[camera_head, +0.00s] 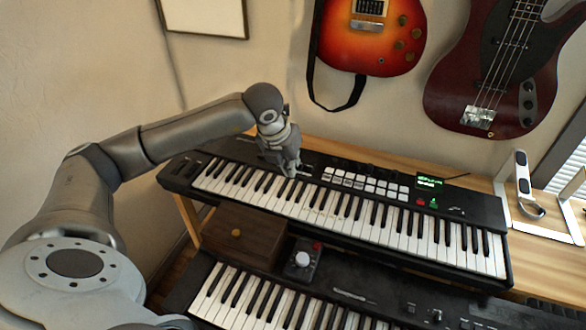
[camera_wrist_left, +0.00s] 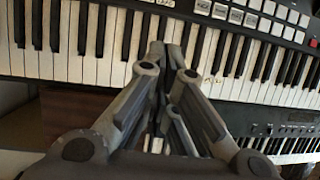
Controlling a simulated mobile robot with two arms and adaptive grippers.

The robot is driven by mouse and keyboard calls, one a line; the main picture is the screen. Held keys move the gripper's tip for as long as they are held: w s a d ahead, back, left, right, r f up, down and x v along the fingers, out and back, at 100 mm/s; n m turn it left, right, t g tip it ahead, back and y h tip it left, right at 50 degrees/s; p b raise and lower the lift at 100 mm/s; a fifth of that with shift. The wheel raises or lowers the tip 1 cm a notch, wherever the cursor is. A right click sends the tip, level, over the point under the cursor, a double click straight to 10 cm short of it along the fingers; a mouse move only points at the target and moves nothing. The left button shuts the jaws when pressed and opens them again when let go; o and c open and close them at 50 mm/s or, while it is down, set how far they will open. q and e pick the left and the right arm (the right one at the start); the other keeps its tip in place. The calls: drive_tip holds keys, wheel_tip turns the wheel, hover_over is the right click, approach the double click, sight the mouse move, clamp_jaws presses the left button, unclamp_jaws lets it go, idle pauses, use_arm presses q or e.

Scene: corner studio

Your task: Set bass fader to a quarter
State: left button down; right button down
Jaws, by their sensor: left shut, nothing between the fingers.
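The upper keyboard (camera_head: 400,233) stands on a wooden desk, with a control panel behind its keys. My left gripper (camera_head: 291,171) is over the back of its keys, left of the pale pads (camera_head: 372,184). In the left wrist view the left gripper (camera_wrist_left: 166,52) is shut and empty, its fingertips over the white keys (camera_wrist_left: 95,68) near the panel's front edge. I cannot make out the bass fader; the gripper and arm cover part of the panel. Small panel labels show at the top of the wrist view but are unreadable. My right gripper is not in view.
A lower keyboard (camera_head: 370,293) sits in front. A wooden box (camera_head: 243,240) and a small black device with a white knob (camera_head: 302,259) sit between the keyboards. A lit green screen (camera_head: 443,181) is right of the pads. Guitars (camera_head: 372,40) hang behind.

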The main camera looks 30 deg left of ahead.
use_arm(q)
drive_tip(key=shift+y, duration=0.5)
drive_tip(key=x, duration=0.3)
drive_tip(key=a+p+x, duration=0.1)
drive_tip(key=x, duration=0.2)
drive_tip(key=a+p+x, duration=0.1)
drive_tip(key=x, duration=0.2)
drive_tip(key=shift+s+f, duration=0.1)
drive_tip(key=shift+s, duration=0.25)
drive_tip(key=shift+w+a+f+p, duration=0.15)
drive_tip(key=shift+w+p, duration=0.1)
drive_tip(key=shift+w, duration=0.3)
drive_tip(key=shift+w+f+p, duration=0.15)
drive_tip(key=shift+w+p, duration=0.1)
drive_tip(key=shift+w, duration=0.25)
drive_tip(key=shift+w+a+f+p, duration=0.1)
drive_tip(key=shift+w+a+p, duration=0.05)
drive_tip(key=shift+w, duration=0.4)
drive_tip(key=shift+w+a+p, duration=0.1)
drive_tip(key=shift+w+p, duration=0.05)
drive_tip(key=shift+w, duration=0.4)
